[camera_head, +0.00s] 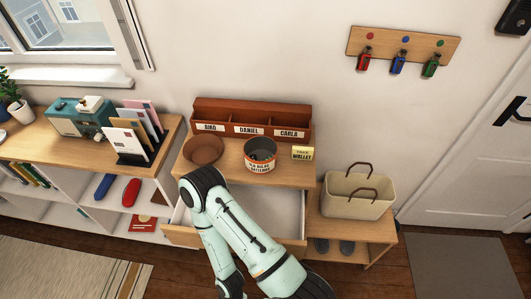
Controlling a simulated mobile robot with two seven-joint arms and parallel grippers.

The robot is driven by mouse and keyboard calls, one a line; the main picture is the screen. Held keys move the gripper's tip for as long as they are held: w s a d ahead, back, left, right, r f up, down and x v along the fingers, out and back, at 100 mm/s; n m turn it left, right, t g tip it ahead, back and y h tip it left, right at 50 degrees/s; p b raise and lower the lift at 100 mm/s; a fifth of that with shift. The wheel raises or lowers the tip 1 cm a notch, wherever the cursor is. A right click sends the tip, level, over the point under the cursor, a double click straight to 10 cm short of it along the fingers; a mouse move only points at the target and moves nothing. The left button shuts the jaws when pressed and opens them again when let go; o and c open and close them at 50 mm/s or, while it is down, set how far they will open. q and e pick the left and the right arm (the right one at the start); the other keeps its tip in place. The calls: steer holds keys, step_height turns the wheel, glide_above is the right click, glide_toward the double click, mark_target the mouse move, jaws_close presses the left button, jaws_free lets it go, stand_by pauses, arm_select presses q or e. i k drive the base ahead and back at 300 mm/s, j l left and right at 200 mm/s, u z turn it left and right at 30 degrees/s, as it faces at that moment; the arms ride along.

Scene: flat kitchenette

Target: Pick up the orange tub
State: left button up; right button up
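A round tub (260,163) with a printed label, which seems to read about old batteries, stands upright on the wooden shelf top. Its inside is dark grey and holds small items I cannot make out. An orange-brown band shows at its lower edge, so it best fits the orange tub. A reddish-brown bowl stands to its left (203,150), apart from it. One of my arms rises in front of the shelf and bends below the bowl, then runs back down to the bottom edge. Neither gripper shows; no fingertips are in view.
A wooden organiser (251,113) with name labels stands behind the tub, and a small yellow note (302,153) to its right. An open, pale drawer (290,212) juts out below. A cream basket (355,194) sits on a lower bench at the right.

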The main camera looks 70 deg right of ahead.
mark_target(261, 155)
steer(key=k+l+u, duration=0.15)
steer(key=k+l, duration=0.2)
steer(key=k+l+u, duration=0.15)
steer(key=k, duration=0.35)
steer(key=l, duration=0.1)
